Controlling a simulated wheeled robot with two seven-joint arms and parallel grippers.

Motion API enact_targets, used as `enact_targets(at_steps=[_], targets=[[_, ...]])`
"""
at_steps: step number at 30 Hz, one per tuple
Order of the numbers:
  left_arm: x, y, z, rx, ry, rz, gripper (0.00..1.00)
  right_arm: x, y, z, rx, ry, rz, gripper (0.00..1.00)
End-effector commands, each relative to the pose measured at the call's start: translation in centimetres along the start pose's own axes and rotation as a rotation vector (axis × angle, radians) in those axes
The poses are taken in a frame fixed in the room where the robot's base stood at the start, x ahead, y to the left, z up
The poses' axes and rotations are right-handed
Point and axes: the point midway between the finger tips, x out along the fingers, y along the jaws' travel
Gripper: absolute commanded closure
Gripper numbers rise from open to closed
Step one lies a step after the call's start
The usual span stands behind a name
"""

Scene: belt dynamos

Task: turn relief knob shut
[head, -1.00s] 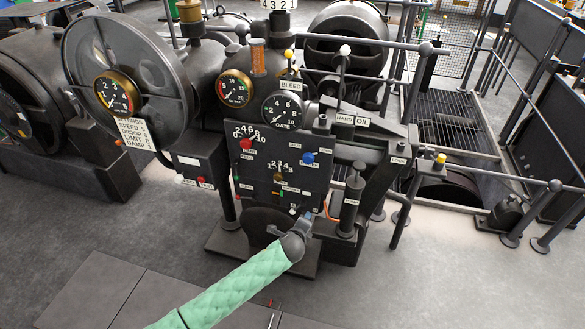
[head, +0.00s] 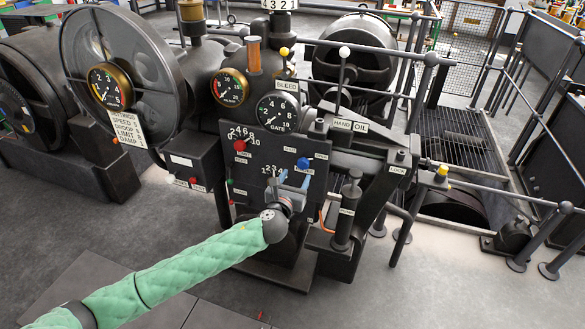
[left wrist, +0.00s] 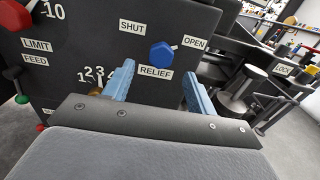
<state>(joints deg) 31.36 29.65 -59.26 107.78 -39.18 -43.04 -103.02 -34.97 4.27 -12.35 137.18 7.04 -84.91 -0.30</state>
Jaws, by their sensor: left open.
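The blue relief knob (left wrist: 161,54) shows in the left wrist view on the dark panel, with SHUT at its upper left, OPEN at its upper right and RELIEF below. A small pale mark at its right side points towards OPEN. It also shows in the head view (head: 303,163). My left gripper (head: 294,178) is in front of the panel, just below the knob. Its blue fingers are open and empty. In the left wrist view the gripper's (left wrist: 156,73) fingertips stand either side of the knob's line but short of it. My right gripper is not in view.
A red knob (head: 240,146) is on the panel's left. The panel (left wrist: 75,70) also carries LIMIT and FEED labels. A dark upright cylinder (head: 347,215) stands right of the panel. The gate gauge (head: 277,112) is above. Open floor lies in front.

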Motion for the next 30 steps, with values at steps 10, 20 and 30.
enact_targets(at_steps=[10, 20, 30], targets=[[4.8, -0.3, 0.2, 0.000, 0.000, 0.001, 0.43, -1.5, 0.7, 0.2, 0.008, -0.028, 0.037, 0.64], [6.2, -0.2, 0.0, 0.000, 0.001, 0.001, 0.43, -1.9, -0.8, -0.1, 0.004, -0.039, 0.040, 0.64], [6.2, -0.1, 0.0, -0.001, 0.001, 0.001, 0.81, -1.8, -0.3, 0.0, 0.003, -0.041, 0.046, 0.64]])
